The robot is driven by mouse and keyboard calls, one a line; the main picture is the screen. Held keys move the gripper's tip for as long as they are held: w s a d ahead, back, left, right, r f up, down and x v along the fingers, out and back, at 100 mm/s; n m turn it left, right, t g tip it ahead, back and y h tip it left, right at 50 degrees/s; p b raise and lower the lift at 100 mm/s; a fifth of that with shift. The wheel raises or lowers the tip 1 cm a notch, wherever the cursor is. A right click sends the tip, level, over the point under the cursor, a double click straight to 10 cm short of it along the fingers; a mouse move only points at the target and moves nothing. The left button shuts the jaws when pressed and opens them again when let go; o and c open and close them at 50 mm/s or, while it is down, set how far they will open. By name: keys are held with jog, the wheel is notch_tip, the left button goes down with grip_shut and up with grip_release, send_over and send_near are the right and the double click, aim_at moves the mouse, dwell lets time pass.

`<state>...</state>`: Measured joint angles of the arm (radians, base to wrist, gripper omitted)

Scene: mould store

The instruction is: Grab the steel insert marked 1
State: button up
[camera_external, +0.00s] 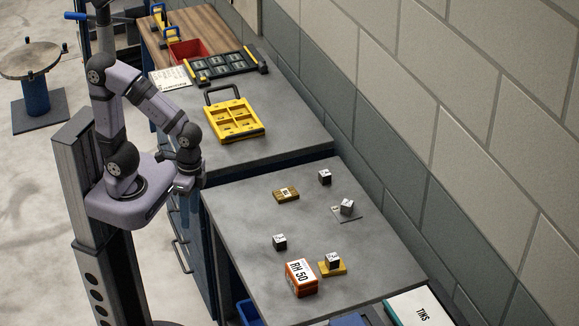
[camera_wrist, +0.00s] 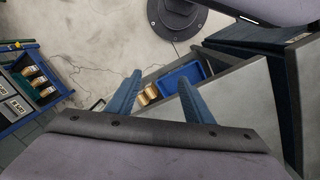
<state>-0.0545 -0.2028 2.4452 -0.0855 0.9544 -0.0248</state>
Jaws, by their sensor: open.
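Several small cubes with marked tops stand on the near grey bench: a dark one (camera_external: 325,177) at the back, a lighter grey one (camera_external: 347,207) on a thin grey plate, a dark one (camera_external: 279,242) at the left front, and one (camera_external: 333,261) on a yellow base. Their marks are too small to read, so I cannot tell which is the insert marked 1. My gripper (camera_external: 187,183) is left of the bench, apart from all the cubes. In the wrist view my gripper (camera_wrist: 158,84) is open and empty, over the floor; no cube shows there.
A brass-coloured block (camera_external: 285,195) and an orange box (camera_external: 301,279) labelled RH 50 share the bench with the cubes. A yellow compartment tray (camera_external: 258,130) and black rack (camera_external: 238,70) are farther back. A block wall (camera_external: 440,140) bounds the right. The wrist view shows a blue bin (camera_wrist: 183,77).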

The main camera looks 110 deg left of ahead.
jog(key=w+a+r+n+t+h+p, duration=0.1)
jog(key=w+a+n+t+h+p, duration=0.2)
jog(key=w+n+h, duration=0.5)
jog(key=w+a+n+t+h+p, duration=0.25)
jog(key=w+n, duration=0.45)
jog(key=n, duration=0.5)
jog(key=w+a+n+t+y+p, duration=0.2)
jog(key=w+a+n+t, duration=0.1)
jog(key=a+n+t, duration=0.4)
jog(key=m+g, duration=0.1)
jog(key=g, duration=0.1)
send_near(279, 238)
jog(key=x, duration=0.2)
jog(key=shift+w+d+f+b, duration=0.15)
jog(key=shift+d+f+b, duration=0.1)
jog(key=shift+d+b, duration=0.05)
jog(key=shift+f, duration=0.45)
jog(key=shift+p+x, duration=0.55)
jog(key=shift+x, duration=0.5)
jog(key=shift+w+d+p, duration=0.25)
jog(key=shift+w+p, duration=0.1)
jog(key=shift+p, duration=0.1)
jog(key=p+x, duration=0.2)
jog(key=x, duration=0.1)
jog(key=shift+w+r, duration=0.1)
jog(key=shift+w+d+f, duration=0.3)
jog(key=shift+w+f, duration=0.1)
jog(key=shift+w, duration=0.1)
